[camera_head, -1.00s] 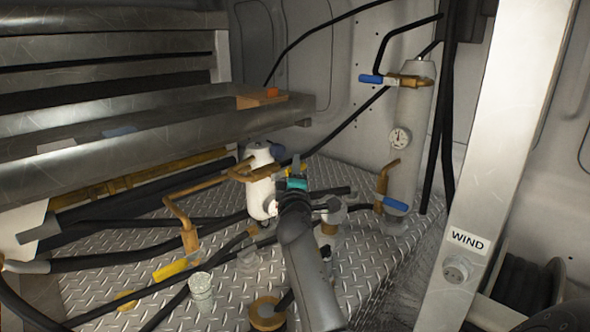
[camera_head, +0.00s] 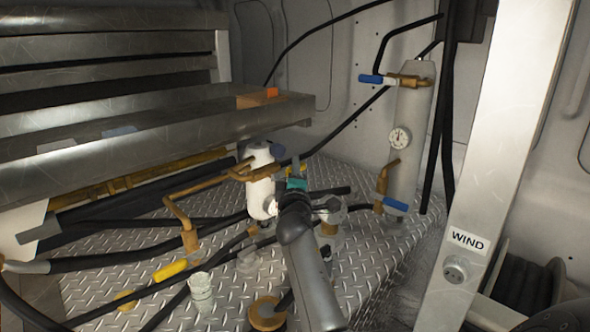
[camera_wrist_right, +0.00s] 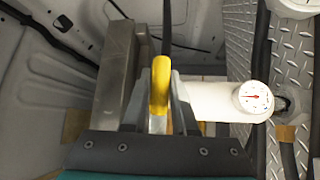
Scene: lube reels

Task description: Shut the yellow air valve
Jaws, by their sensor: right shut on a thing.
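A yellow valve handle (camera_wrist_right: 160,85) stands upright between the fingers of my right gripper (camera_wrist_right: 162,100) in the right wrist view. The fingers are shut on it, one on each side. In the head view my right gripper (camera_head: 297,168) is beside a white cylinder (camera_head: 261,185) with brass pipework. Only small yellow bits show at its fingers there, and the rest of the handle is hidden. The white cylinder with a red-needle gauge (camera_wrist_right: 254,97) lies just right of the fingers in the wrist view. My left gripper is not in view.
Another yellow handle (camera_head: 170,270) is on brass pipework at the lower left. A grey cylinder (camera_head: 408,150) with blue-handled valves stands on the right. Black hoses (camera_head: 110,258) cross the diamond-plate floor (camera_head: 225,300). A metal shelf (camera_head: 150,115) overhangs at the left.

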